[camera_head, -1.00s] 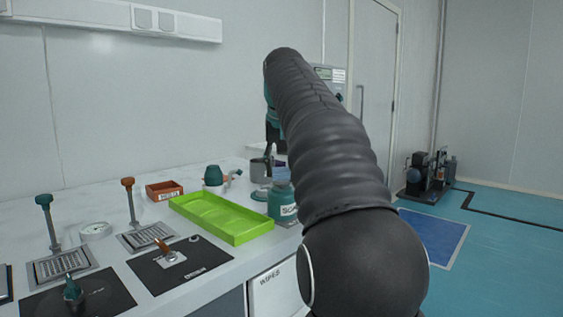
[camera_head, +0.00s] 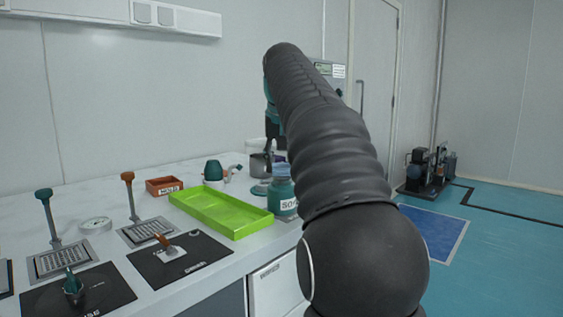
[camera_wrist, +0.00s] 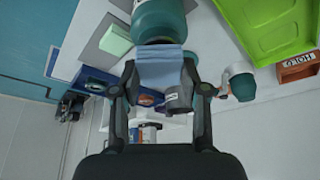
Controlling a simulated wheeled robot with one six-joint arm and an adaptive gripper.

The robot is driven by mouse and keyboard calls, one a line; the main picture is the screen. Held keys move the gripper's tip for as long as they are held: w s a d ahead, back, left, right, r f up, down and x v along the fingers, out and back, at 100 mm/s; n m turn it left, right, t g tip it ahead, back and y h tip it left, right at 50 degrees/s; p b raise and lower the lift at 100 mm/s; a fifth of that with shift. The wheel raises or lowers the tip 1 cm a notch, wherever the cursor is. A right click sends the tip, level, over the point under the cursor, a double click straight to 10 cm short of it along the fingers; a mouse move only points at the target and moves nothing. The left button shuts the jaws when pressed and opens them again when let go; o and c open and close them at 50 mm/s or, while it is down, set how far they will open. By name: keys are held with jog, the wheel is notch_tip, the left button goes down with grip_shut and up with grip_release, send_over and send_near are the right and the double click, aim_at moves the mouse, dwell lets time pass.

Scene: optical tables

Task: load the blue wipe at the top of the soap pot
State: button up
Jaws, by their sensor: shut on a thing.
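The blue wipe (camera_wrist: 160,66) is a folded light-blue cloth between the fingertips of my gripper (camera_wrist: 160,77) in the wrist view. My gripper is shut on it. The teal soap pot (camera_wrist: 158,20) is just beyond the wipe, cut off by the top edge of that view. The wipe overlaps the pot's near end in the picture; I cannot tell whether they touch. In the head view the soap pot (camera_head: 283,198) stands upright at the bench's right end, with blue at its top. There my arm hides part of the pot and most of my gripper.
A green tray (camera_head: 222,222) lies left of the pot, with a teal-topped bottle (camera_head: 213,172) and an orange box (camera_head: 164,187) behind it. A grey cup (camera_head: 259,165) stands behind the pot. Levers and black panels fill the left bench.

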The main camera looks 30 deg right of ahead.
aim_at(282, 166)
jog(key=shift+f+b, duration=0.5)
jog(key=shift+f, duration=0.35)
dwell(0.7)
jog(key=shift+r, duration=0.15)
dwell(0.4)
notch_tip(282, 166, up, 2)
jog(key=p, duration=0.2)
jog(key=shift+r+p, duration=0.2)
jog(key=shift+p, duration=0.1)
jog(key=shift+r, duration=2.2)
